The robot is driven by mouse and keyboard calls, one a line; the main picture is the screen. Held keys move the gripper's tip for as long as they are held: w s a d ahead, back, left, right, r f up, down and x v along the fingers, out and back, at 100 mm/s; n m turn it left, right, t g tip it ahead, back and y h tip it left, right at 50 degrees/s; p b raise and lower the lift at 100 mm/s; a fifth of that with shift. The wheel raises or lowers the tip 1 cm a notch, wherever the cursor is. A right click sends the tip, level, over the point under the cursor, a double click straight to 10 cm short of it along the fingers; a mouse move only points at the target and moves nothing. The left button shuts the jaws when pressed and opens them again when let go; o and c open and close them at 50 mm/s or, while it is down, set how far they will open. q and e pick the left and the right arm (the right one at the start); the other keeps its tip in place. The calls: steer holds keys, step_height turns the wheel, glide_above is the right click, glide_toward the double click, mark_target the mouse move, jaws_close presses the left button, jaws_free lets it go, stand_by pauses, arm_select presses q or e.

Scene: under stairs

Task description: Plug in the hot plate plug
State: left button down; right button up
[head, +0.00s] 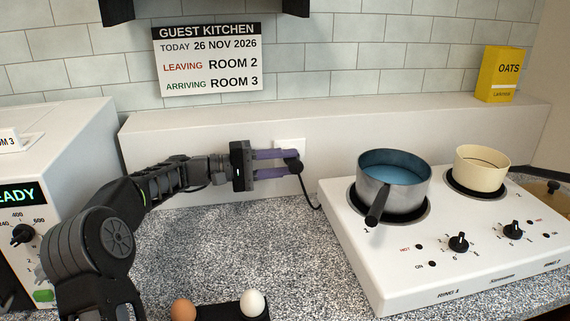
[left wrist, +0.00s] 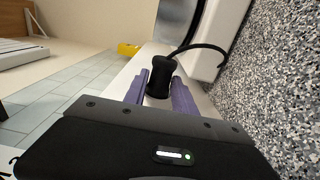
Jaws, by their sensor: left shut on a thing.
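The black hot plate plug (head: 293,164) is held at the tips of my left gripper (head: 290,163), whose purple fingers are shut on it. In the left wrist view the plug (left wrist: 160,78) sits between the fingertips. A white socket plate (head: 296,143) is on the low wall ledge, right by the plug. I cannot tell whether the plug's pins are in it. The black cord (head: 311,194) hangs from the plug to the white hot plate (head: 400,262); the cord (left wrist: 208,47) also shows in the left wrist view. My right gripper is out of view.
A blue-filled pan (head: 374,188) and a cream pot (head: 481,172) stand on the rings. A brown egg (head: 184,310) and a white egg (head: 252,303) sit in a dark holder at the front. A white appliance (head: 60,150) stands left. Speckled counter (head: 220,240) is clear between.

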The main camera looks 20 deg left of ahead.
arm_select(q)
steer(key=shift+s+d+f+b, duration=0.1)
steer(key=shift+s+d+b, duration=0.15)
steer(key=shift+b, duration=0.15)
steer(key=shift+s+d+b, duration=0.3)
steer(key=shift+s+b, duration=0.1)
steer(key=shift+s, duration=0.05)
steer(key=shift+s+d+b, duration=0.1)
steer(key=shift+b, duration=0.35)
stand_by(0.6)
steer(key=shift+w+a+r+p, duration=0.2)
steer(key=shift+w+a+p, duration=0.5)
steer(key=shift+w+p, duration=0.25)
stand_by(0.4)
steer(key=shift+s, duration=0.1)
stand_by(0.3)
steer(key=shift+s+d+f+b, duration=0.1)
steer(key=shift+f+b, duration=0.05)
steer(key=shift+b, duration=0.25)
steer(key=shift+s+d+b, duration=0.5)
steer(key=shift+s+b, duration=0.15)
steer(key=shift+b, duration=0.05)
